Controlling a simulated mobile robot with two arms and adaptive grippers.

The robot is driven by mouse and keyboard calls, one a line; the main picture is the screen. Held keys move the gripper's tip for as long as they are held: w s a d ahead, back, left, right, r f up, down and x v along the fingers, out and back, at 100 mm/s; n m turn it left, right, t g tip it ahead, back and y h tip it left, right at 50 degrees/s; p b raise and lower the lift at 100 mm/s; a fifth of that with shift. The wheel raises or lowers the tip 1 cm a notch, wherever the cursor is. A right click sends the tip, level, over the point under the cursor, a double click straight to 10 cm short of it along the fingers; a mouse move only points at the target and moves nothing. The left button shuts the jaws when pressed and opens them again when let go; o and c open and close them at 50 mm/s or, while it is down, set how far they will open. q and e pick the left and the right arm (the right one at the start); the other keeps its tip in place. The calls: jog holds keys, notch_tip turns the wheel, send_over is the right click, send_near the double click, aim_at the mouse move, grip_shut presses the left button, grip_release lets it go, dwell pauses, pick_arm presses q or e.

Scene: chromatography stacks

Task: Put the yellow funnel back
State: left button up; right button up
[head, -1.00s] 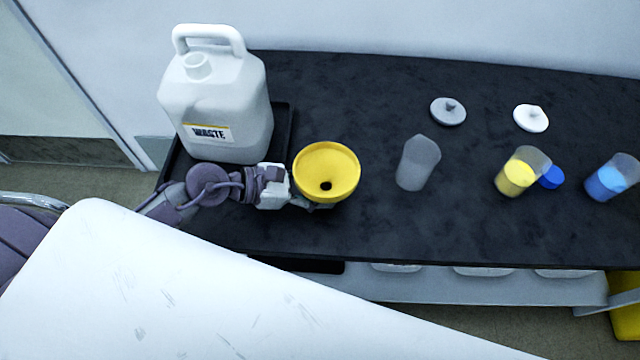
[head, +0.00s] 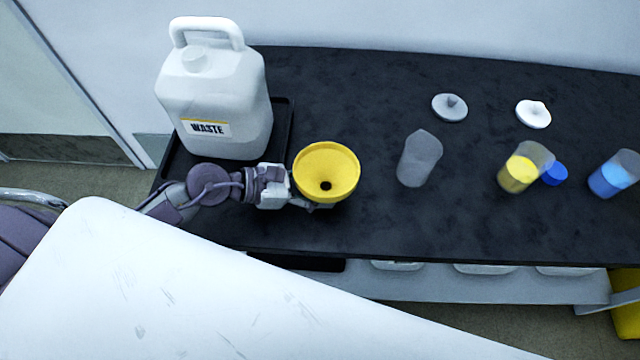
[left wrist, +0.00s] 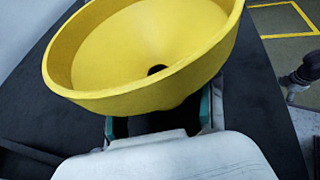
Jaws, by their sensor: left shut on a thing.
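The yellow funnel (head: 326,172) is a wide cone with a dark hole at its bottom, mouth up, over the left part of the dark bench. My left gripper (head: 316,204) is shut on it below the bowl, and its fingertips are mostly hidden under the rim. In the left wrist view the funnel (left wrist: 150,50) fills the upper part, with the gripper (left wrist: 160,122) fingers at both sides under the bowl. The white waste jug (head: 214,95) stands behind and to the left, with its handle on top and its neck at the front. My right gripper is not in view.
A black tray (head: 283,125) lies under the jug. To the right on the bench (head: 340,85) stand a grey beaker (head: 419,160), a beaker of yellow liquid (head: 520,172) and one of blue liquid (head: 612,178). Two lids (head: 450,107) and a blue cap (head: 554,175) lie near.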

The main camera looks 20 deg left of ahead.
pick_arm(q)
jog(key=shift+f, duration=0.25)
jog(key=o, duration=1.3)
